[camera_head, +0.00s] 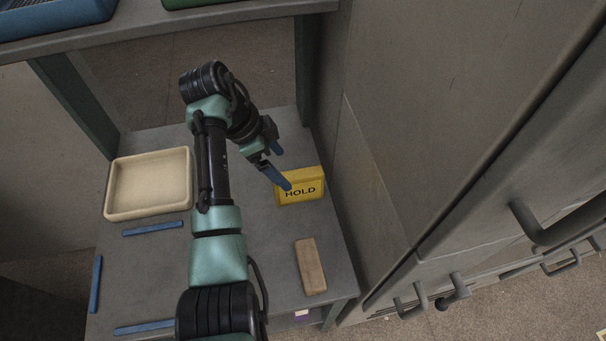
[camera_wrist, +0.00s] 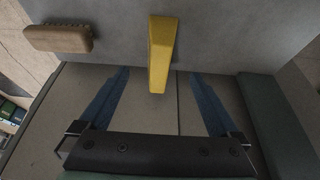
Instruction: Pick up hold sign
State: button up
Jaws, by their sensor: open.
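The hold sign (camera_head: 301,190) is a yellow block with the dark word HOLD on its face. It stands on the grey table near the right edge, beside the grey cabinet. In the wrist view the sign (camera_wrist: 162,52) shows edge-on as a narrow yellow shape, ahead of and between the two blue fingers. My gripper (camera_head: 281,168) is at the sign's upper left in the head view, with one blue finger overlapping the sign's left part. The gripper (camera_wrist: 158,100) is open with nothing between its fingers. Whether a finger touches the sign I cannot tell.
A cream tray (camera_head: 112,190) sits on the table (camera_head: 160,265) at the left. Blue strips (camera_head: 152,229) mark the table. A grey cabinet (camera_head: 400,150) with handles bounds the right side.

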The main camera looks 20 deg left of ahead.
aim_at(290, 176)
jog(key=x, duration=0.4)
jog(key=shift+d+f, duration=0.25)
jog(key=shift+f, duration=0.1)
jog(key=x, duration=0.5)
jog(key=shift+w+d, duration=0.35)
jog(key=shift+w+d+f, duration=0.1)
jog(key=shift+w+f, duration=0.05)
jog(key=shift+f, duration=0.25)
jog(key=shift+f, duration=0.2)
jog(key=c, duration=1.5)
jog(key=shift+r, duration=0.15)
